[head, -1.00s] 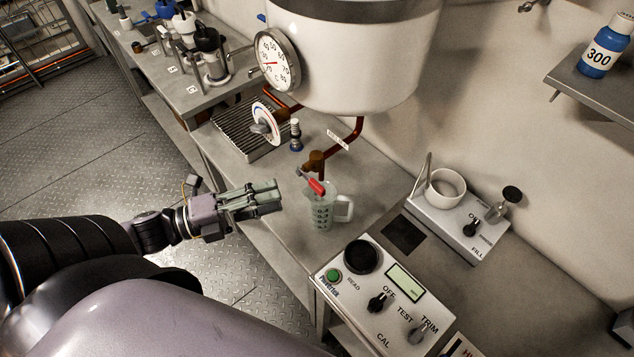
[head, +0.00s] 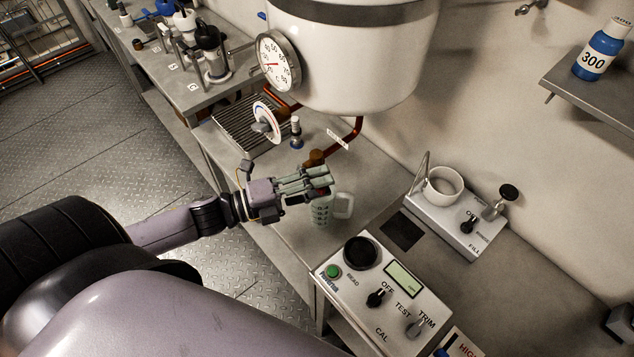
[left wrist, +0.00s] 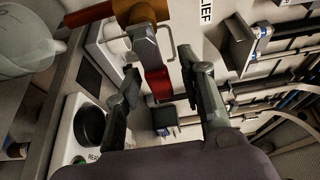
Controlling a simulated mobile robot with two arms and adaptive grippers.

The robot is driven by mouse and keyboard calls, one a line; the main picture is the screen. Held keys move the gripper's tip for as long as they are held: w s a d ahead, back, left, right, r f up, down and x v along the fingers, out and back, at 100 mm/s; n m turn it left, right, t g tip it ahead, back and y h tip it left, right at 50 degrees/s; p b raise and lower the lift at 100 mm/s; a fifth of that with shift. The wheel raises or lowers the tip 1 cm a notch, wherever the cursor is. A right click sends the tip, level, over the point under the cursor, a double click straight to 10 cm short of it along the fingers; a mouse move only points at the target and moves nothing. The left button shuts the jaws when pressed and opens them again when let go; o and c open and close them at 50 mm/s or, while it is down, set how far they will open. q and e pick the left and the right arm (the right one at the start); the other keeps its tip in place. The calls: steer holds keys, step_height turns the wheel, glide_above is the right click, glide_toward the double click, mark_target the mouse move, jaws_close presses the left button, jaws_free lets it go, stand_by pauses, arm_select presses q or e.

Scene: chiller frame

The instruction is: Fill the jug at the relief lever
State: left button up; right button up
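The clear measuring jug (head: 321,214) stands upright on the bench below the tank's pipe, its handle to the right. It also shows at the upper left of the left wrist view (left wrist: 28,42). My left gripper (head: 322,180) is over the jug and covers its top and the relief lever in the head view. In the left wrist view the red-gripped lever (left wrist: 158,86) hangs from the brass valve (left wrist: 136,12), between the spread fingers of my left gripper (left wrist: 162,74). I cannot tell whether a finger touches it. My right gripper is out of view.
The white tank (head: 345,60) with its dial gauge (head: 278,62) hangs above. A test unit (head: 383,295) stands in front of the jug, and a white fill unit (head: 458,225) with a cup (head: 443,187) to the right.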

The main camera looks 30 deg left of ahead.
arm_select(q)
steer(key=shift+c, duration=0.4)
jaws_close()
stand_by(0.4)
